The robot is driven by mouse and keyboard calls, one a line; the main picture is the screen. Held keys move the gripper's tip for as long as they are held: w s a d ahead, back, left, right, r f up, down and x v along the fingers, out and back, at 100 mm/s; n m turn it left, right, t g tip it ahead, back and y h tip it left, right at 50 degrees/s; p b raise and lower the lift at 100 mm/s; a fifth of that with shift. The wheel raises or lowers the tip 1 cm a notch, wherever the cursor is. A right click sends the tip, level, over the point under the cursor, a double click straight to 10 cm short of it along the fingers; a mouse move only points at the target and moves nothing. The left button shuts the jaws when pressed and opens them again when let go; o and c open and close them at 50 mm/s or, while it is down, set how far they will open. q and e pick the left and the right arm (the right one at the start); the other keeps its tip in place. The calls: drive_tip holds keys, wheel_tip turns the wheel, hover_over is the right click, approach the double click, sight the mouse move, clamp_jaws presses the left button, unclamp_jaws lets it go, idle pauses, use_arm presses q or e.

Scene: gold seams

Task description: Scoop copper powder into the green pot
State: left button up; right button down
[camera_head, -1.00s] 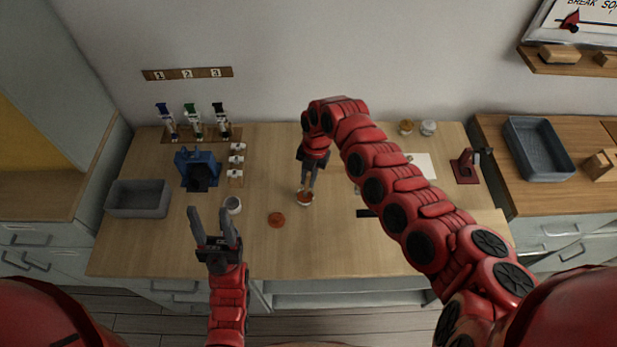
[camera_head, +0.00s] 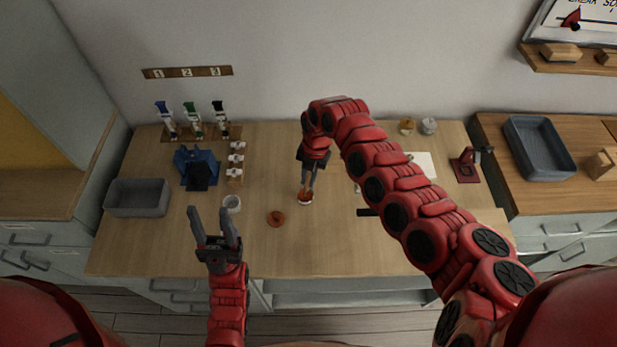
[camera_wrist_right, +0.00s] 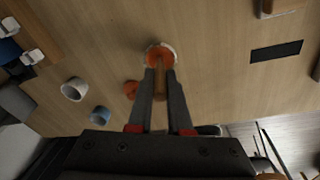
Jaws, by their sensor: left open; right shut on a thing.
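My right gripper (camera_wrist_right: 160,85) is shut on a slim wooden handle (camera_wrist_right: 160,80), directly above a small pale-rimmed jar (camera_wrist_right: 174,49) of orange copper powder (camera_wrist_right: 154,53). The jar also shows in the head view (camera_head: 306,203). The handle's far end is at the powder; whether a scoop bowl is in it I cannot tell. An orange disc-like lid (camera_head: 277,219) lies left of the jar. A white cup (camera_head: 232,204) stands further left. The right wrist view also shows a blue cup (camera_wrist_right: 100,116). I make out no clearly green pot. My left gripper (camera_head: 210,212) is open and empty.
A dark flat block (camera_head: 367,212) and a red stand (camera_head: 465,166) are at the right.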

drive_tip(key=shift+r+p, duration=0.8)
drive_tip(key=shift+r, duration=0.65)
drive_tip(key=shift+r+p, duration=0.75)
drive_tip(key=shift+r, duration=1.3)
